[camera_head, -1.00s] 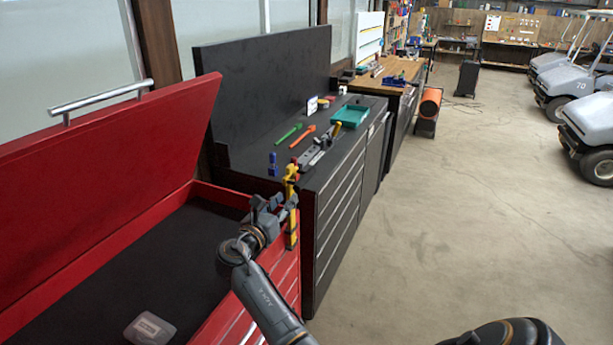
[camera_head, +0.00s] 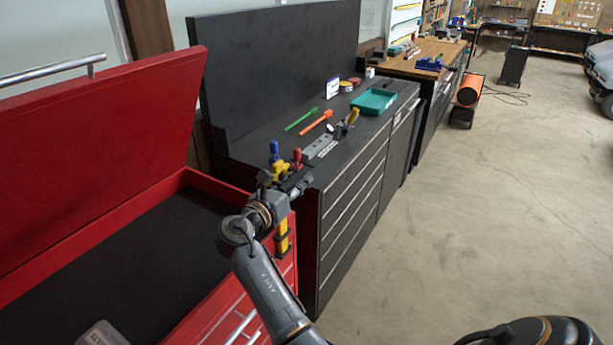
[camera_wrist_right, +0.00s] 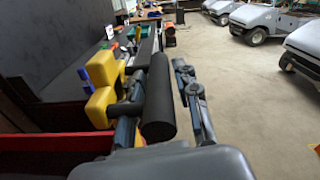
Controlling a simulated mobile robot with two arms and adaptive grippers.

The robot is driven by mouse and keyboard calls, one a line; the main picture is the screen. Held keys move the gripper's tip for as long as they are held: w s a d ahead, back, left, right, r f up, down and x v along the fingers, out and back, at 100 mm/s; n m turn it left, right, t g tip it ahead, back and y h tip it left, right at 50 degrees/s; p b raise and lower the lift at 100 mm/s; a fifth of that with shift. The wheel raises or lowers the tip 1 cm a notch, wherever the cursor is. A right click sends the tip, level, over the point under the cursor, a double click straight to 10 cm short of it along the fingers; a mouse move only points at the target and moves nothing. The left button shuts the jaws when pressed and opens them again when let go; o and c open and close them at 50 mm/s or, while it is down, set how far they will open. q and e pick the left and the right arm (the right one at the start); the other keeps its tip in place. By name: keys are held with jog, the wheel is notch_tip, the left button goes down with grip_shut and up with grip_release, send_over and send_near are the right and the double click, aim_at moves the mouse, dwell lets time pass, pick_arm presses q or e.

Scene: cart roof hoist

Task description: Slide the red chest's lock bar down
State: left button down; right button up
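The red chest (camera_head: 150,205) stands at the left with its lid raised. Its yellow lock bar (camera_head: 282,235) is upright at the chest's front right corner; my gripper hides its middle. Its yellow top (camera_head: 279,170) shows above the gripper. In the right wrist view, yellow blocks (camera_wrist_right: 102,70) lie left of the fingers. My right gripper (camera_head: 293,182) is at the bar's upper part. Its fingers (camera_wrist_right: 160,100) stand apart, with a dark cylinder (camera_wrist_right: 158,95) between them and a gap on the right side; I cannot tell whether they touch it. My left gripper is out of view.
A dark cabinet (camera_head: 350,190) stands close beyond the chest. On it are a teal tray (camera_head: 374,102), a green tool (camera_head: 300,120), an orange tool (camera_head: 315,122) and blue-handled and red-handled items. The floor (camera_head: 470,210) at the right is clear.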

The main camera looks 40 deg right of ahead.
jog(key=shift+r, duration=0.1)
jog(key=shift+a+r, duration=0.1)
jog(key=shift+a, duration=0.05)
jog(key=shift+s, duration=0.1)
grip_shut()
notch_tip(320, 180, down, 23)
jog(key=b, duration=1)
jog(key=shift+f, duration=0.2)
jog(key=shift+s+f, duration=0.1)
